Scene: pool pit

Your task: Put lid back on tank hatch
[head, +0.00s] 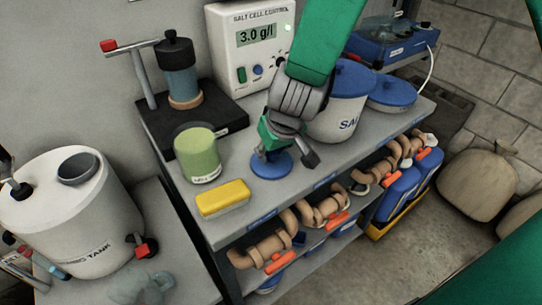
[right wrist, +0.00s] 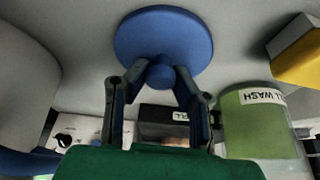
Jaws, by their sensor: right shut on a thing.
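The round blue lid (head: 272,166) with a knob is at the front of the grey bench top, between the yellow block and the salt bucket. My right gripper (head: 270,150) comes down on it from above. In the right wrist view my right gripper (right wrist: 160,88) is shut on the knob of the blue lid (right wrist: 163,35). I cannot tell whether the lid touches the bench. The white tank (head: 65,215) stands lower at the left, and its hatch (head: 78,168) is a raised round collar with a grey inside and no lid on it. My left gripper is not in view.
Near the lid are a yellow block (head: 222,197), a green wash pot (head: 197,155), the salt bucket (head: 335,105) and a control box (head: 252,50). A pump stand (head: 180,75) rises behind the pot. Pipes with orange handles (head: 280,262) line the bench front.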

